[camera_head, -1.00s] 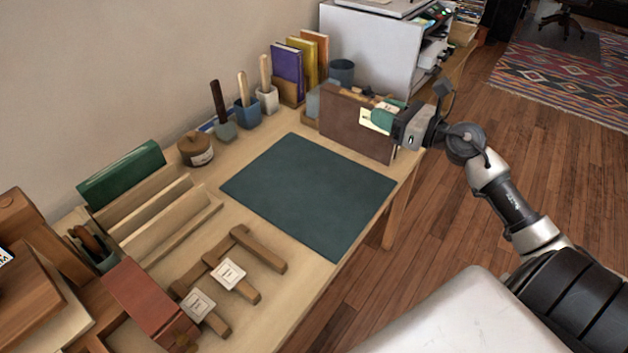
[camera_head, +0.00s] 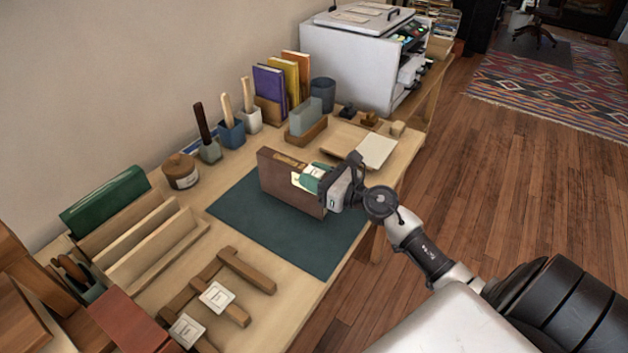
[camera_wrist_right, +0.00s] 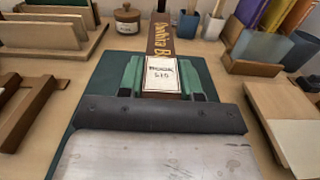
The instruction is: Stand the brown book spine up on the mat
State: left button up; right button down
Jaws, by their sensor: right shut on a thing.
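The brown book (camera_head: 287,183) is upright over the far right part of the dark green mat (camera_head: 243,218). My right gripper (camera_head: 313,180) is shut on the book at its right end. In the right wrist view the brown book (camera_wrist_right: 160,35) runs away from the gripper (camera_wrist_right: 163,78), its spine with yellow lettering and a white label facing the camera. The mat (camera_wrist_right: 108,72) lies below. I cannot tell whether the book's lower edge touches the mat. My left gripper is not in view.
A wooden clamp-like rack (camera_head: 220,290) lies near the front left, beside a wooden slotted stand (camera_head: 150,245). A round lidded pot (camera_head: 181,171), brush cups (camera_head: 231,132) and upright coloured books (camera_head: 270,90) line the back. The mat's left and front parts are clear.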

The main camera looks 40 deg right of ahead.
jog(key=shift+f, duration=0.15)
jog(key=shift+f, duration=0.15)
jog(key=c, duration=0.8)
grip_release()
jog(key=shift+b+v, duration=1.35)
jog(key=shift+v, duration=4.7)
jog(key=shift+s, duration=0.1)
